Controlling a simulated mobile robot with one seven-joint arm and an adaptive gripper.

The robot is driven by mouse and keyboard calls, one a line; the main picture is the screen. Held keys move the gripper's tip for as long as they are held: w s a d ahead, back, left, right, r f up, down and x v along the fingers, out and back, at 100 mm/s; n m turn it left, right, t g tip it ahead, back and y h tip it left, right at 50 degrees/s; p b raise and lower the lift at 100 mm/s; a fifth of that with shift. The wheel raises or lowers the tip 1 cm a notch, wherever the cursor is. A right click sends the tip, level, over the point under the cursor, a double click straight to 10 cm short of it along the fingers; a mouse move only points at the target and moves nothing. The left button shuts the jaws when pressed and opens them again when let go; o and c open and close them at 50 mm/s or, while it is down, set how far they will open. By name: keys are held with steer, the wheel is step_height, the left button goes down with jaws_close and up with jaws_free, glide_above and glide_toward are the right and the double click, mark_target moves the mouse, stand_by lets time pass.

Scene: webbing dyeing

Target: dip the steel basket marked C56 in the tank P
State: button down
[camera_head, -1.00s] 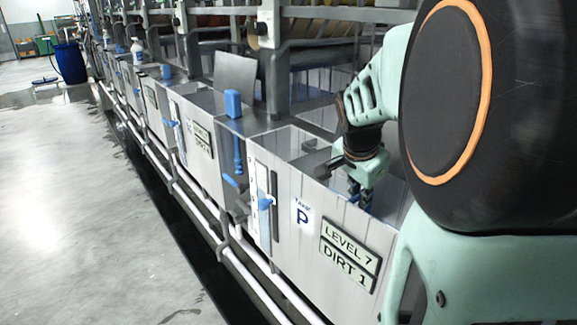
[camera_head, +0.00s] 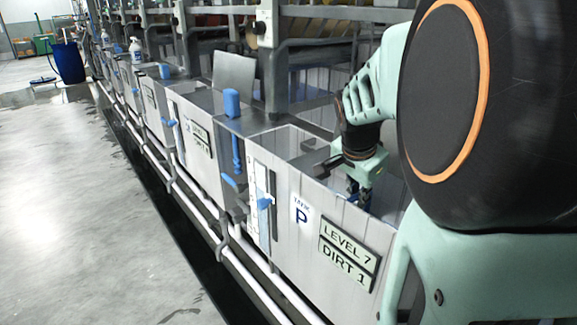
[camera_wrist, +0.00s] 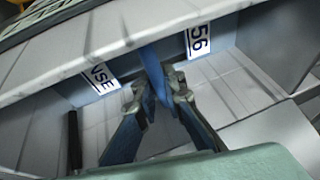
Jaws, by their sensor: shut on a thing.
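Tank P (camera_head: 300,238) is the nearest grey tank, with a "TANK P" label and "LEVEL 7" and "DIRT 1" plates on its front. My gripper (camera_head: 359,194) points down into the tank's open top, just behind its front wall. In the wrist view, my gripper (camera_wrist: 160,92) is shut on a narrow blue upright piece (camera_wrist: 152,65). A white tag reading "56" (camera_wrist: 198,39) shows to the right of this piece, and a tag ending "NSE" (camera_wrist: 101,77) to its left. The steel basket's body cannot be made out clearly, and the full C56 mark is not visible.
More tanks run in a row to the back left, with pipes along their foot. A blue barrel (camera_head: 69,63) stands far left.

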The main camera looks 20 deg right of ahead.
steer(key=shift+r, duration=0.1)
step_height(320, 180, up, 24)
steer(key=p, duration=1.6)
steer(key=shift+f+p, duration=0.2)
steer(key=shift+p, duration=0.2)
